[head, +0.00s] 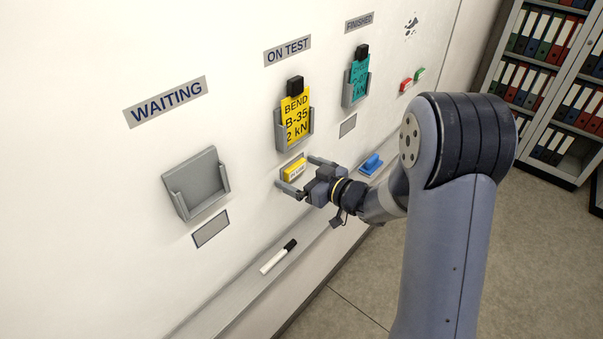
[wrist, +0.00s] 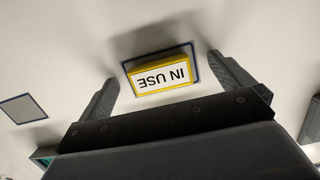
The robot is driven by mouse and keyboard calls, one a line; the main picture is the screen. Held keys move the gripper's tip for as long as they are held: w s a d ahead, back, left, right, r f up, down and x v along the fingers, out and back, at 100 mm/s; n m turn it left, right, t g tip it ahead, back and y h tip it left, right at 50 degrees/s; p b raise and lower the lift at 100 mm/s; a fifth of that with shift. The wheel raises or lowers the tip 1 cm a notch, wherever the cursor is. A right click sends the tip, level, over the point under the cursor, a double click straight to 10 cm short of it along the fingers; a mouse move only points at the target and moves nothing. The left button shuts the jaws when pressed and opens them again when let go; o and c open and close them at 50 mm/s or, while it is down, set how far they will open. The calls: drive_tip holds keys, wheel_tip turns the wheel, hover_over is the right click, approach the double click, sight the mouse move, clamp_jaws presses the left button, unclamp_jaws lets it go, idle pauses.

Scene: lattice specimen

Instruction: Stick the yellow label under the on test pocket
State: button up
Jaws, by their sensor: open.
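The yellow label (head: 293,170) sits on the wall on the framed patch (head: 283,180) below the ON TEST pocket (head: 281,133). In the wrist view the label (wrist: 160,75) reads IN USE upside down and lies inside the dark-edged patch (wrist: 196,70). My gripper (head: 305,177) is open, with one finger on each side of the label. In the wrist view the fingers of my gripper (wrist: 165,90) stand apart from the label, with gaps on both sides. The ON TEST pocket holds a yellow card (head: 295,117) marked BEND B-35 2 kN with a black clip on top.
An empty WAITING pocket (head: 197,183) is at left with a bare grey patch (head: 211,229) below. The FINISHED pocket (head: 346,88) holds a teal card (head: 359,80), with a grey patch (head: 348,125) below. A ledge (head: 225,300) carries a marker (head: 278,257) and a blue object (head: 371,164).

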drive_tip(key=shift+d, duration=0.1)
drive_tip(key=v, duration=0.5)
drive_tip(key=shift+p, duration=0.3)
idle(0.4)
drive_tip(key=b+v, duration=0.1)
drive_tip(key=v, duration=0.9)
drive_tip(key=shift+s+d+b, duration=0.25)
drive_tip(key=shift+s+b, duration=0.05)
